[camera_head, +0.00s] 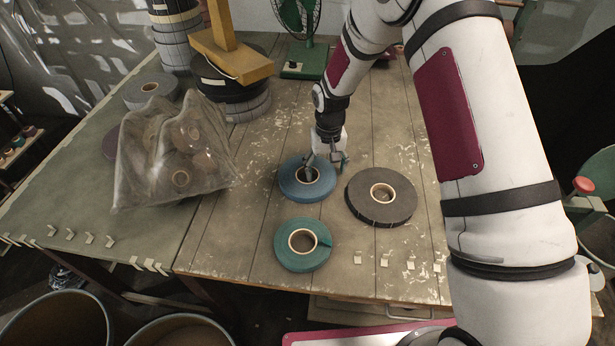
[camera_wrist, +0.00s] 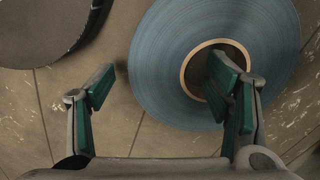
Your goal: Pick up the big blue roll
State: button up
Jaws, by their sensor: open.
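The big blue roll (camera_head: 290,189) lies flat on the wooden table, left of the dark grey roll and behind the green roll. In the wrist view the blue roll (camera_wrist: 160,70) fills the upper middle and right, with its cardboard core ring and dark hole showing. My gripper (camera_head: 324,162) is at the blue roll's far right rim. In the wrist view my gripper (camera_wrist: 160,85) is open with green-padded fingers. The right finger overlaps the core hole and the left finger is outside the roll's left edge, so the roll's wall lies between them. Whether the fingers touch it, I cannot tell.
A dark grey roll (camera_head: 381,205) lies right of the blue roll; its edge also shows in the wrist view (camera_wrist: 45,25). A green roll (camera_head: 287,259) lies in front. A plastic bag of rolls (camera_head: 150,165) stands left. A green fan (camera_head: 300,62) stands behind.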

jog(key=shift+f, duration=0.15)
jog(key=c, duration=1.6)
